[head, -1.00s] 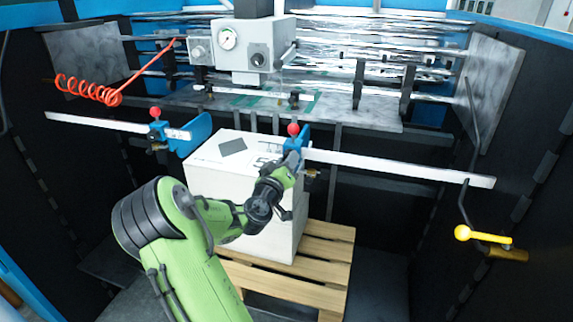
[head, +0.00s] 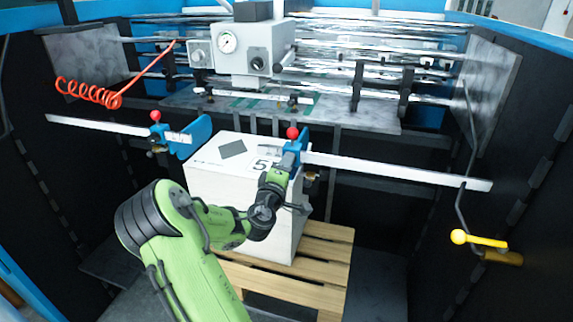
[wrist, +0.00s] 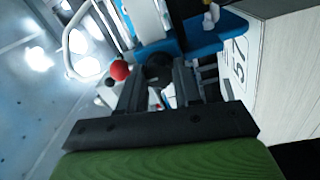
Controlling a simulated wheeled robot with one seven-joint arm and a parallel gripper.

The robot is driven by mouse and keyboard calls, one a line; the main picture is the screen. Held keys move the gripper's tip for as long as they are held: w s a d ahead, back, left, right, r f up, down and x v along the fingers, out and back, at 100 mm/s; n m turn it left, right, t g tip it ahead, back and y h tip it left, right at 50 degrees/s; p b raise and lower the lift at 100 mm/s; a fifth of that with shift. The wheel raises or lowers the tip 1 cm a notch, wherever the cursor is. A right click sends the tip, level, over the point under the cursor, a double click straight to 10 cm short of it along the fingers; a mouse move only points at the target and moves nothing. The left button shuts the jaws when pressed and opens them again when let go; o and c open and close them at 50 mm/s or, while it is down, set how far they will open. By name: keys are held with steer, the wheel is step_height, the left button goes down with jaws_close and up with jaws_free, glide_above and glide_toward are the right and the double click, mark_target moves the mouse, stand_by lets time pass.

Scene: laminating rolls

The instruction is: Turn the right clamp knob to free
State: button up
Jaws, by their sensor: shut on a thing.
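The right clamp (head: 294,147) is a blue block with a red ball on top, on the inner end of a long pale bar (head: 400,174). It stands by the top right edge of the white box. My gripper (head: 284,166) is at the front of this clamp. In the wrist view, the fingers of my gripper (wrist: 159,85) are closed on a dark round knob (wrist: 158,67). The red ball (wrist: 119,70) shows just left of it. The knob is hidden behind my gripper in the head view, and its turn position cannot be read.
The white box (head: 225,180) stands on a wooden pallet (head: 325,250) beside my arm. The left clamp (head: 158,134) sits across the box. A grey machine with a gauge (head: 240,48) and shiny rollers is behind. A yellow handle (head: 478,239) hangs at the right.

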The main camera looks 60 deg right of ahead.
stand_by(0.5)
steer(key=o, duration=1)
steer(key=shift+o, duration=0.2)
steer(key=s+a+f+b, duration=0.1)
steer(key=s+a+b, duration=0.1)
steer(key=a+b, duration=0.8)
steer(key=a, duration=0.5)
steer(key=shift+s+a+b, duration=0.25)
steer(key=shift+a+b, duration=0.05)
steer(key=shift+b, duration=0.1)
